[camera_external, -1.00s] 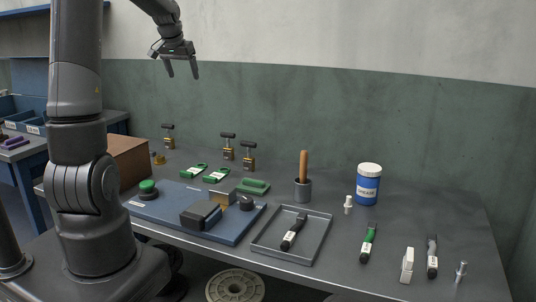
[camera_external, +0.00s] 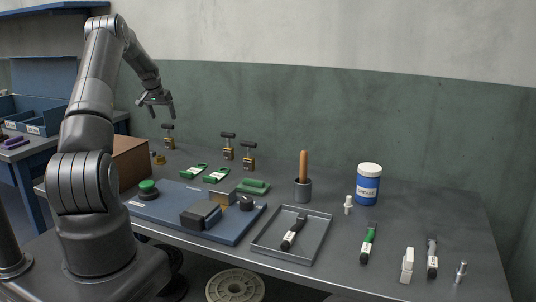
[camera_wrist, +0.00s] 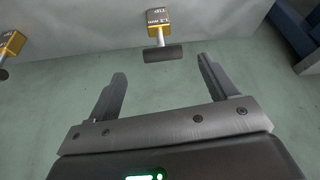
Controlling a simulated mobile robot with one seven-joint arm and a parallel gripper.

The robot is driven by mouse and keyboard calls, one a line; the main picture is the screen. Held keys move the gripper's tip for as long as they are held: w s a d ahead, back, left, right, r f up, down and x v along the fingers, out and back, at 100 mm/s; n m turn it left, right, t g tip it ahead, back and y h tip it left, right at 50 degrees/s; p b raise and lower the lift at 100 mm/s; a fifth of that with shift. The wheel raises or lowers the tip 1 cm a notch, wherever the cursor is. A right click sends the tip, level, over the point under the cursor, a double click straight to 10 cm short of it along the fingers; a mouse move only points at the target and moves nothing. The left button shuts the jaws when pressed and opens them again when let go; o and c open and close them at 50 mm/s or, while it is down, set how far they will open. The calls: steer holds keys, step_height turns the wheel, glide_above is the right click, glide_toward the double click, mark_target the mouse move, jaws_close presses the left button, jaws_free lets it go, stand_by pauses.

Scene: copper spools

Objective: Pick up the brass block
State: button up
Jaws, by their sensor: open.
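A brass-coloured block (camera_external: 222,199) sits on the blue board (camera_external: 150,207) on the bench, partly hidden behind a dark block. My gripper (camera_external: 162,112) is open and empty. It hangs above the back left of the bench, well up and left of the brass-coloured block. In the wrist view, my open fingers (camera_wrist: 161,68) point at a yellow labelled block with a dark T-handle (camera_wrist: 159,22). Nothing is between the fingers. The block on the blue board is not seen in the wrist view.
Several yellow T-handled pieces (camera_external: 228,151) stand along the back. Small brass pieces (camera_external: 160,159) lie by a brown box (camera_external: 130,160). A grey tray (camera_external: 275,252), a cup with a wooden handle (camera_external: 303,190) and a grease tub (camera_external: 368,186) stand to the right. The back right is clear.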

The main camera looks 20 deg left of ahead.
mark_target(167, 125)
steer(key=x, duration=0.9)
steer(key=shift+w+a+f, duration=0.1)
steer(key=shift+a+f, duration=0.1)
steer(key=c, duration=1.4)
